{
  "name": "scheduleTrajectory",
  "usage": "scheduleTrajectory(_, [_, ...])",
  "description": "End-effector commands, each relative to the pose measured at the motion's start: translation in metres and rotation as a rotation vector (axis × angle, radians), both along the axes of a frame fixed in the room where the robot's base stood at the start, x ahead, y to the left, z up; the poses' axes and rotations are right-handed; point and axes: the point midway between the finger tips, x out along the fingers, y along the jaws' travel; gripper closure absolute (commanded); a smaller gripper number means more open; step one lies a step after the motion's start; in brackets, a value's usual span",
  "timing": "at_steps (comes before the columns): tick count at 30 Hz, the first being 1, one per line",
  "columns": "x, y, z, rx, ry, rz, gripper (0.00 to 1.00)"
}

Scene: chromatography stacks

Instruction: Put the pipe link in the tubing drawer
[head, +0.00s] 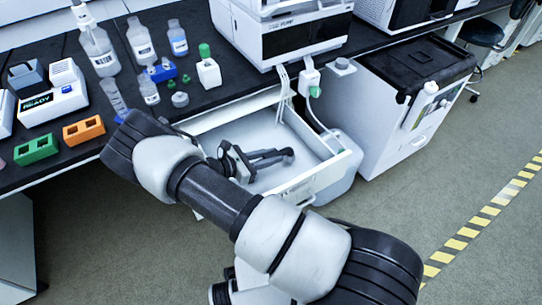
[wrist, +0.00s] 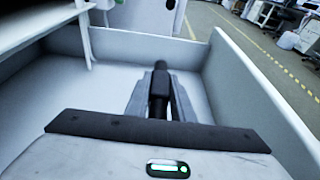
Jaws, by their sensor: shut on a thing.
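The open white drawer (head: 325,176) is pulled out under the bench, with a small label on its front that I cannot read. My gripper (head: 272,158) reaches down inside the drawer walls. In the wrist view my gripper (wrist: 160,98) is shut on the pipe link (wrist: 160,84), a dark, short tube-like piece between the two grey fingers. The drawer's white floor and side wall (wrist: 262,88) surround it in that view. I cannot tell whether the pipe link touches the floor. Its lower part is hidden by the fingers and gripper body.
The black bench (head: 120,75) holds bottles, an orange block (head: 84,130), a green block (head: 36,149) and instruments. White tubes (head: 283,90) hang at the drawer's back. A pale jug (head: 340,180) and a white cabinet (head: 375,125) stand right of it. The aisle floor is clear.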

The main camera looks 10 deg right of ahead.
Motion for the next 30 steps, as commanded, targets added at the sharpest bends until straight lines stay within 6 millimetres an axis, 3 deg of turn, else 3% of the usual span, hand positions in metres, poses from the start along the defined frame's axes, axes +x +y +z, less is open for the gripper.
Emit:
scheduleTrajectory(3, [0.0, 0.0, 0.0, -0.001, 0.0, 0.0, 1.0])
scheduleTrajectory(4, [0.0, 0.0, -0.001, 0.0, 0.0, 0.0, 0.73])
scheduleTrajectory(7, [0.0, 0.0, -0.001, 0.0, 0.0, 0.0, 0.6])
scheduleTrajectory(16, [0.0, 0.0, 0.002, 0.0, 0.0, 0.0, 0.6])
scheduleTrajectory(20, [0.0, 0.0, 0.016, 0.0, -0.001, 0.0, 0.6])
scheduleTrajectory(30, [-0.021, 0.067, 0.033, 0.002, -0.001, 0.004, 0.6])
